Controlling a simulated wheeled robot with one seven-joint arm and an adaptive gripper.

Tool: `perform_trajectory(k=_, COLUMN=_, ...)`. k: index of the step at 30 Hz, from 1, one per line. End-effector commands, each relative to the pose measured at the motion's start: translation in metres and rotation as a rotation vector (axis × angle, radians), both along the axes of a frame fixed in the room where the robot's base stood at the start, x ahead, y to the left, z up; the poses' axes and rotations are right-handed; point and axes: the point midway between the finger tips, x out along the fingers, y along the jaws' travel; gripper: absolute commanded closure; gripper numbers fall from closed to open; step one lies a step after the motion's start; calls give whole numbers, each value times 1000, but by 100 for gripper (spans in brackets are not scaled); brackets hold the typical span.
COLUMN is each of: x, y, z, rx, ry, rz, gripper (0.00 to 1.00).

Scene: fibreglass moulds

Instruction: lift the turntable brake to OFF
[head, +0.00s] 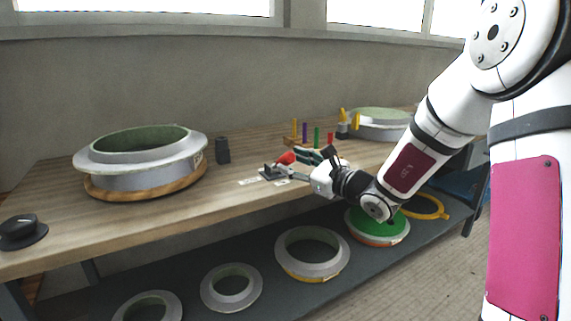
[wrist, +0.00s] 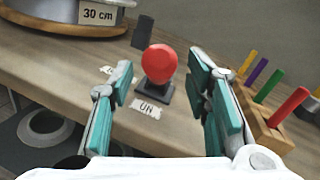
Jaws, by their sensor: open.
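The turntable brake (wrist: 159,66) has a round red knob on a dark base fixed to the bench top. It also shows in the head view as a red knob (head: 286,158). In the wrist view a white label (wrist: 147,108), seemingly reading ON, lies on the near side of the base. A second label (wrist: 122,72) is partly hidden by the left finger. My gripper (wrist: 157,80) is open, with the knob seen between its teal-padded fingers. In the head view my gripper (head: 308,158) is just right of the knob; contact cannot be told.
A large ring mould (head: 140,160) on a wooden turntable (head: 150,190) stands left of the brake, with a dark block (head: 223,150) beside it. A wooden rack (wrist: 262,125) of coloured pegs is close on the right. More ring moulds (head: 313,254) lie on the lower shelf.

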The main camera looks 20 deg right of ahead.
Motion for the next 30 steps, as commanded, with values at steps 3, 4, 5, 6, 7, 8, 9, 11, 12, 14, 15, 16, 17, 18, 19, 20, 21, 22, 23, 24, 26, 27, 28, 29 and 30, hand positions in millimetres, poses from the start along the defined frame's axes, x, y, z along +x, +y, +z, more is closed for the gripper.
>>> perform_trajectory(k=3, x=16, y=9, z=0, rx=0, ry=-2, rz=2, gripper=56)
perform_trajectory(k=4, x=19, y=11, z=-1, rx=-1, ry=-1, rz=1, gripper=56)
perform_trajectory(k=5, x=21, y=12, z=-1, rx=-1, ry=-1, rz=1, gripper=56)
perform_trajectory(k=6, x=24, y=13, z=-1, rx=-1, ry=-1, rz=1, gripper=56)
perform_trajectory(k=7, x=26, y=14, z=0, rx=-1, ry=-1, rz=1, gripper=56)
perform_trajectory(k=8, x=27, y=15, z=0, rx=0, ry=-1, rz=0, gripper=56)
perform_trajectory(k=9, x=29, y=16, z=0, rx=0, ry=0, rz=0, gripper=56)
perform_trajectory(k=11, x=30, y=17, z=0, rx=0, ry=1, rz=0, gripper=56)
perform_trajectory(k=12, x=31, y=17, z=0, rx=0, ry=1, rz=0, gripper=56)
perform_trajectory(k=14, x=31, y=17, z=0, rx=0, ry=1, rz=0, gripper=56)
perform_trajectory(k=15, x=31, y=17, z=0, rx=0, ry=1, rz=0, gripper=56)
perform_trajectory(k=16, x=31, y=17, z=0, rx=0, ry=0, rz=0, gripper=56)
perform_trajectory(k=17, x=31, y=17, z=0, rx=0, ry=0, rz=0, gripper=56)
perform_trajectory(k=18, x=31, y=17, z=0, rx=0, ry=0, rz=0, gripper=56)
perform_trajectory(k=19, x=31, y=17, z=0, rx=0, ry=0, rz=0, gripper=58)
perform_trajectory(k=20, x=31, y=17, z=0, rx=0, ry=0, rz=0, gripper=65)
perform_trajectory(k=21, x=31, y=17, z=0, rx=0, ry=0, rz=0, gripper=74)
perform_trajectory(k=22, x=31, y=17, z=0, rx=0, ry=0, rz=0, gripper=81)
perform_trajectory(k=23, x=31, y=17, z=0, rx=0, ry=0, rz=0, gripper=88)
perform_trajectory(k=24, x=31, y=17, z=0, rx=0, ry=0, rz=0, gripper=97)
perform_trajectory(k=26, x=31, y=17, z=0, rx=0, ry=0, rz=0, gripper=100)
perform_trajectory(k=27, x=31, y=17, z=0, rx=0, ry=0, rz=0, gripper=100)
perform_trajectory(k=28, x=31, y=17, z=0, rx=0, ry=0, rz=0, gripper=100)
perform_trajectory(k=29, x=31, y=17, z=0, rx=0, ry=0, rz=1, gripper=100)
perform_trajectory(k=30, x=31, y=17, z=0, rx=0, ry=0, rz=1, gripper=100)
